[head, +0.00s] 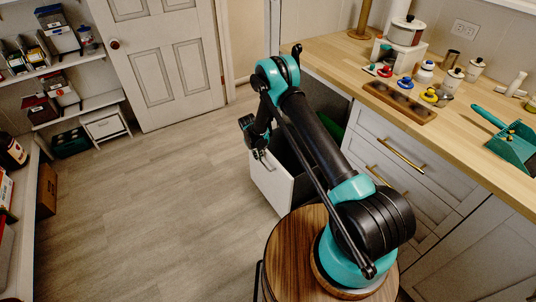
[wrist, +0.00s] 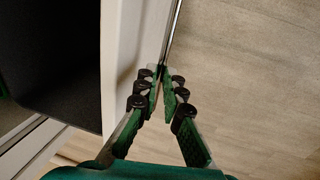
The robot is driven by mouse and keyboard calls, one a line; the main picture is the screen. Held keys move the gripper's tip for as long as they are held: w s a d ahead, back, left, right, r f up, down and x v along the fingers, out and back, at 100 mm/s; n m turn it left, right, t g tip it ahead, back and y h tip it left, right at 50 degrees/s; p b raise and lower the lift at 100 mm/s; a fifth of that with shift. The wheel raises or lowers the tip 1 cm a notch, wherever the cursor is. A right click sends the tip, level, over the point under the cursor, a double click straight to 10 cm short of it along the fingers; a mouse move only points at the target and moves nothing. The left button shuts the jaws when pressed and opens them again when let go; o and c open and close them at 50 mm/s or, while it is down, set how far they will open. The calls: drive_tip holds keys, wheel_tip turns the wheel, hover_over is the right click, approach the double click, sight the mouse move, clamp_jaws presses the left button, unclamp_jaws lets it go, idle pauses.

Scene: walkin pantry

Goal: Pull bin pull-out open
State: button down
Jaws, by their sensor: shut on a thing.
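The bin pull-out (head: 272,186) is a white-fronted drawer in the lower cabinets, standing out from the cabinet line with its dark interior showing. In the wrist view its white front panel (wrist: 122,40) runs up the picture, with a dark bin (wrist: 50,50) behind it on the left. A thin metal handle (wrist: 174,32) runs along the outer side of the panel. My gripper (wrist: 161,76) is shut on this handle, its fingertips meeting around the bar's near end. In the head view my gripper (head: 260,154) is at the top of the drawer front, and the handle is mostly hidden.
Open wooden floor (head: 170,190) lies left of the drawer front. A round wooden stool top (head: 290,245) is close in front. A wood counter (head: 450,125) with jars and a dark tray (head: 400,101) is above the cabinets. A white door (head: 160,60) is at the back.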

drive_tip(key=s+a, duration=1.2)
drive_tip(key=a, duration=0.4)
drive_tip(key=shift+a, duration=0.3)
drive_tip(key=c, duration=1.6)
unclamp_jaws()
drive_tip(key=r, duration=0.4)
drive_tip(key=s+a+r, duration=0.1)
drive_tip(key=r, duration=0.2)
drive_tip(key=a+r, duration=0.1)
drive_tip(key=r, duration=0.3)
drive_tip(key=shift+s+r, duration=0.2)
drive_tip(key=shift+r, duration=0.15)
